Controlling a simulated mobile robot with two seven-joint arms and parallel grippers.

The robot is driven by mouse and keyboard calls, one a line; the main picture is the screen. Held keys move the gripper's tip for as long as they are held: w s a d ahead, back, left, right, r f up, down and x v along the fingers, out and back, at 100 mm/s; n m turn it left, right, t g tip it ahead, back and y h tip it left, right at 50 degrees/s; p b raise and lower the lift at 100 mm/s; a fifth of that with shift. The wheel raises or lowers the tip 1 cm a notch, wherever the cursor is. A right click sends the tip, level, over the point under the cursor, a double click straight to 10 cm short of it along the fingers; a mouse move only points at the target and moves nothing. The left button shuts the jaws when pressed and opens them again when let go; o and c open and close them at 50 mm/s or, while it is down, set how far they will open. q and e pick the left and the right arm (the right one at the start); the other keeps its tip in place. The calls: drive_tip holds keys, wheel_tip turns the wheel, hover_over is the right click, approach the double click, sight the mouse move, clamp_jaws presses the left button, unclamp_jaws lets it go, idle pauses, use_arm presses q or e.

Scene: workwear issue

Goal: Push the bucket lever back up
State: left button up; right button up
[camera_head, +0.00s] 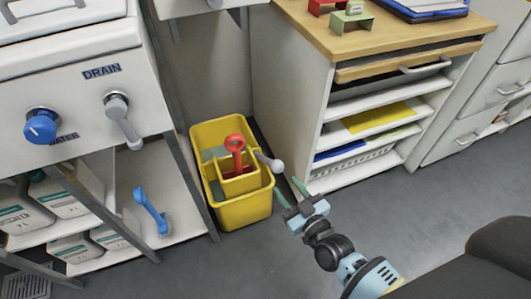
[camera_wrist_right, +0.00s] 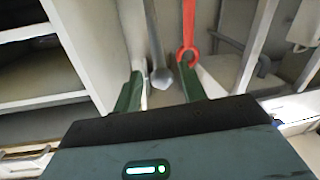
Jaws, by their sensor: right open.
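The yellow bucket (camera_head: 245,212) stands on the floor between the sink unit and the shelf cabinet. A grey lever with a rounded knob (camera_head: 274,164) sticks out from its right side, tilted slightly downward. A red ring-topped handle (camera_head: 235,143) stands up from the bucket's inner part. My right gripper (camera_head: 287,187) is open and empty, just below and right of the lever knob. In the right wrist view, the lever knob (camera_wrist_right: 160,76) appears between the fingertips (camera_wrist_right: 161,90), with the red handle (camera_wrist_right: 188,45) near the right finger; contact cannot be told. My left gripper is not in view.
A wooden-topped cabinet (camera_head: 372,39) with open shelves stands close behind the lever. The sink unit (camera_head: 75,85) with a blue knob (camera_head: 40,126) and a grey drain lever (camera_head: 122,118) is at left. A blue-handled tool (camera_head: 150,210) is below. Floor (camera_head: 410,215) at right is clear.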

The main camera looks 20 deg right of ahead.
sight(273, 164)
drive_tip(key=w, duration=0.2)
drive_tip(key=w+b, duration=0.1)
drive_tip(key=w, duration=0.2)
drive_tip(key=w+a+b, duration=0.1)
drive_tip(key=w, duration=0.2)
drive_tip(key=shift+r, duration=0.35)
drive_tip(key=shift+w+a, duration=0.1)
drive_tip(key=shift+w, duration=0.3)
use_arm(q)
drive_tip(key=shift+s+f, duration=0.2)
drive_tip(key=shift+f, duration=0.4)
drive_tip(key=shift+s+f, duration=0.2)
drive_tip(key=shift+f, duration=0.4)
use_arm(e)
drive_tip(key=shift+r, duration=0.1)
clamp_jaws()
